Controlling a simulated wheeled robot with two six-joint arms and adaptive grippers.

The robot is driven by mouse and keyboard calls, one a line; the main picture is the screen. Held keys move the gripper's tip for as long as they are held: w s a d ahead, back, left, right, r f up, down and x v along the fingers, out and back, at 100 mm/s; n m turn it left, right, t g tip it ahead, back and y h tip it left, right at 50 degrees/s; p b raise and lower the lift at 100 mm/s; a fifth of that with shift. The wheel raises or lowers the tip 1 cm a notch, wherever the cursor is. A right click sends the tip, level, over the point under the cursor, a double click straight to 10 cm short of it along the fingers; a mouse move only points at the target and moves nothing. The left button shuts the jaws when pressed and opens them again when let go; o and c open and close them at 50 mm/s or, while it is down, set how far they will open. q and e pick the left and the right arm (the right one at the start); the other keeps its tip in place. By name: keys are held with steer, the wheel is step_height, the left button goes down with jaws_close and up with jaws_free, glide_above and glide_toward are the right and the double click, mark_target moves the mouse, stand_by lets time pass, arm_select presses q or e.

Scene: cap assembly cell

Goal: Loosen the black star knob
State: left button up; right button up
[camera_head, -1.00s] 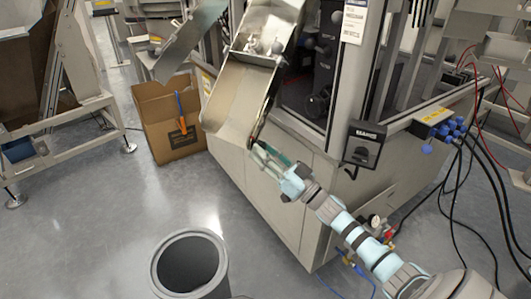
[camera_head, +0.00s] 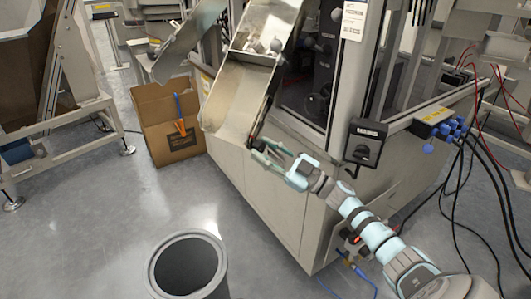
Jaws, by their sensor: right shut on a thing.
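The black star knob (camera_head: 252,143) is a small dark spot at the lower right side of the metal chute, mostly hidden by the fingertips. My right gripper (camera_head: 257,150) reaches in from the lower right, with its greenish fingers around the knob and shut on it. The knob's lobes are too small to make out. The metal chute (camera_head: 232,103) slopes down in front of the machine cabinet, with several small pale caps in its upper part. My left gripper is not in view.
A cardboard box (camera_head: 160,122) with an orange-and-blue tool on its side stands left of the chute. A round grey bin (camera_head: 188,264) stands in front. A black switch box (camera_head: 365,143) is on the cabinet near my arm. Cables hang at right.

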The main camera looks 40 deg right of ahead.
steer(key=shift+n, duration=0.5)
steer(key=o, duration=1.1)
steer(key=shift+o, duration=0.2)
steer(key=v, duration=1.2)
steer(key=shift+d, duration=0.15)
